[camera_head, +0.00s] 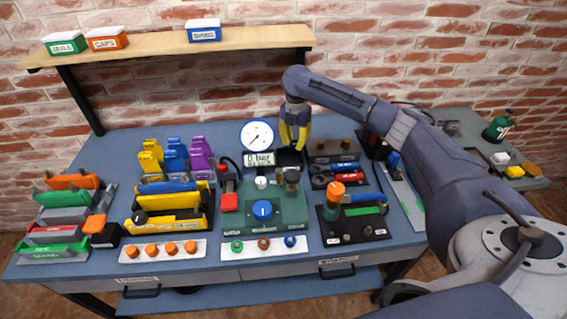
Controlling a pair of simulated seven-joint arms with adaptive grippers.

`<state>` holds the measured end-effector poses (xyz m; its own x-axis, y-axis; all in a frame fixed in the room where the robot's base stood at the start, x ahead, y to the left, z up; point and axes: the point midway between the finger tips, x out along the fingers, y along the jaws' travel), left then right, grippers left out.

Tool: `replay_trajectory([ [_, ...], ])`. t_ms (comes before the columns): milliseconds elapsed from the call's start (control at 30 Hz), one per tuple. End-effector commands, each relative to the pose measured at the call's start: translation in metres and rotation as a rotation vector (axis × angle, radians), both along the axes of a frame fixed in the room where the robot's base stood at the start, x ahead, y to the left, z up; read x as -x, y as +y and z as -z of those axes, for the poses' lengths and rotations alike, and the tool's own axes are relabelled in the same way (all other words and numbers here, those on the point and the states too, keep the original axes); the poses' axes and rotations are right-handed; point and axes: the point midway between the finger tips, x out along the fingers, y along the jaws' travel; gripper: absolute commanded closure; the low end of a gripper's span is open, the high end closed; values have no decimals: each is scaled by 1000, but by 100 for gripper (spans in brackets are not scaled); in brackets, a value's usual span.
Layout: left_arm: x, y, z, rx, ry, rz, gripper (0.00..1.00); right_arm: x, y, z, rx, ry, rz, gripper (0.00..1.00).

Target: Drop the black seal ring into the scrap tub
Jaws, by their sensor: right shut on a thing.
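My right gripper (294,140) reaches down at the back of the blue bench, just right of the round gauge. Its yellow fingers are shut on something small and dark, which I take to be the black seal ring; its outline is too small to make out. A black open container (289,158), which looks like the scrap tub, stands right below the fingertips. The fingers hide part of it. I cannot tell how much height lies between the fingertips and its rim. My left gripper is not in view.
A green test stand (277,212) with a pressure gauge (257,135) stands in front of the container. A dark block (331,151) is close on the right. Colored parts in racks (175,160) fill the left. A wooden shelf (180,44) hangs behind.

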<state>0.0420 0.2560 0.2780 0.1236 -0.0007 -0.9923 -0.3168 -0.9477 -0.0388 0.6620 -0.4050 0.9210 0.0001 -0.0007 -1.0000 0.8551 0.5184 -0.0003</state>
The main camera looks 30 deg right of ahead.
Motion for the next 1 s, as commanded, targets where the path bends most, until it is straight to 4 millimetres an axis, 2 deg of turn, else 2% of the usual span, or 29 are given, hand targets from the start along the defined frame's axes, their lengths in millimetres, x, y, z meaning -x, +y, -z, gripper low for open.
replay_trajectory([
  [300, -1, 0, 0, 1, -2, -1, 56, 1, 1, 31, -1, 2, -2, 84],
  [500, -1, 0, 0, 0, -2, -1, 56, 0, 1, 44, -1, 1, -1, 84],
  [1000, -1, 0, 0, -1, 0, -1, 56, 0, 1, 52, -1, 1, -2, 84],
])
